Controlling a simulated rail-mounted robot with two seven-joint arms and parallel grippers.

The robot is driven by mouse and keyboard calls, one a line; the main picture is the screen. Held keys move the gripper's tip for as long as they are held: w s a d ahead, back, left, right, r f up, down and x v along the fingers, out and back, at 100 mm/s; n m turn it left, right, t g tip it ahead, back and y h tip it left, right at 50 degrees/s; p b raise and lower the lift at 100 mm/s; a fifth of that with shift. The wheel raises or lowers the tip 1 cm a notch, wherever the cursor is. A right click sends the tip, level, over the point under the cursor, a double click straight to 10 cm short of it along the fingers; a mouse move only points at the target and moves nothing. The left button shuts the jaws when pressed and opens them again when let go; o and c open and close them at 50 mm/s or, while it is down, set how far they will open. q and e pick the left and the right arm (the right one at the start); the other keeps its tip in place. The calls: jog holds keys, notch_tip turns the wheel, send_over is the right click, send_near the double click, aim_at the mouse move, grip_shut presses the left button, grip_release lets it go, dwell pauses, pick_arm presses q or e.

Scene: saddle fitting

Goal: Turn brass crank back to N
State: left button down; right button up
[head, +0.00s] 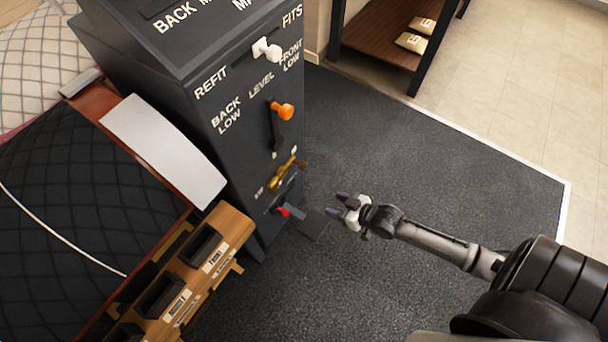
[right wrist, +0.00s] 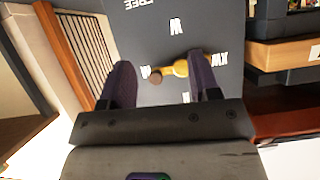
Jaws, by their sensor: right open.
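The brass crank (head: 283,173) is mounted low on the front of the dark cabinet (head: 200,60). In the right wrist view the crank (right wrist: 178,68) lies roughly sideways, its brown knob (right wrist: 155,77) pointing left and its brass end near the "XW" label. Other white letters show upside down around it; I cannot tell for sure which is N. My right gripper (head: 343,207) is open and empty, to the right of the crank in the head view and apart from it. In the right wrist view the knob shows between its two purple fingers (right wrist: 161,75). My left gripper is not in view.
A white lever (head: 267,50) and an orange-knobbed lever (head: 281,110) sit higher on the cabinet. A red-tipped lever (head: 285,211) and dark plate (head: 313,223) stick out below the crank. A wooden rack (head: 235,225) stands left. The dark mat (head: 430,170) is mostly clear.

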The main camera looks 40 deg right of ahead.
aim_at(304, 166)
jog(key=shift+w+a+r+m+t+b, duration=0.1)
jog(key=shift+w+r+m+t+b, duration=0.55)
jog(key=shift+w, duration=1.85)
jog(key=shift+w+a+r+t+b, duration=0.1)
jog(key=shift+w+r+t+b, duration=1.05)
jog(key=shift+w, duration=1.35)
jog(key=shift+w+r+m+t+b, duration=0.35)
jog(key=shift+w+r+t+b, duration=0.5)
jog(key=shift+w, duration=1.65)
jog(key=shift+f, duration=0.2)
jog(key=shift+c, duration=0.2)
jog(key=c, duration=0.5)
grip_shut()
